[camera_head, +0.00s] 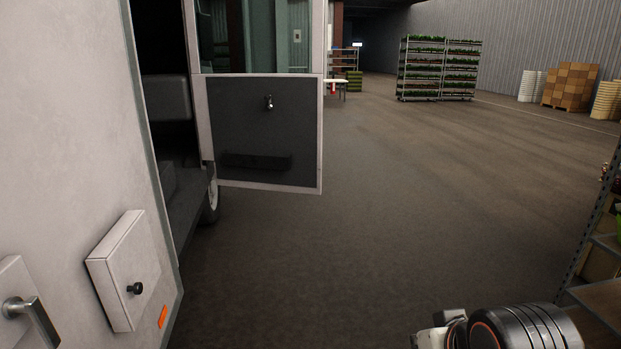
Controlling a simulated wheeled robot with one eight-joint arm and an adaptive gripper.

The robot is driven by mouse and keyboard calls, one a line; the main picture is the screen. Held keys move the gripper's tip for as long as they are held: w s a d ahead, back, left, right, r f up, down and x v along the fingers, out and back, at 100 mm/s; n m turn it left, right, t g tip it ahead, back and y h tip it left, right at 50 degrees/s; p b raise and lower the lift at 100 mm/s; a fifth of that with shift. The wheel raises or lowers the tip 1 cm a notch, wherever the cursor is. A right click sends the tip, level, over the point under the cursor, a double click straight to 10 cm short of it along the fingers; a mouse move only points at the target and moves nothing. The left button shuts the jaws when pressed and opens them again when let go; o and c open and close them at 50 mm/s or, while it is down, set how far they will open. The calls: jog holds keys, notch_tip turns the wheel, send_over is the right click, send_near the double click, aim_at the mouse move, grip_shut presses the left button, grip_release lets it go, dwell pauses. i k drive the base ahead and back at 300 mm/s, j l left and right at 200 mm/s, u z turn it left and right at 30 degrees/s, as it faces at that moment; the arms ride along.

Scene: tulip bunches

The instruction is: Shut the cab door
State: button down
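The cab door (268,130) stands wide open at upper left, swung out from the white vehicle (75,120). I see its dark inner panel, a small inner handle (269,101), a dark pocket low down and a window above in a pale frame. The cab opening (170,150) beside it shows a dark seat and step, and part of a wheel (211,200) shows below. Part of my arm shows at the bottom right, well apart from the door. My gripper's fingers cannot be seen.
A small white hatch (128,270) with a black knob juts from the vehicle's near side. A metal handle (30,318) is at the bottom left. A shelf rack (600,250) stands at the right edge. Plant trolleys (438,68) stand far back. The floor (400,190) between is clear.

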aim_at(250, 145)
jog(key=i+z, duration=0.45)
jog(key=i, duration=2.5)
jog(key=i+l+u, duration=0.15)
jog(key=i, duration=1.35)
jog(key=u, duration=0.05)
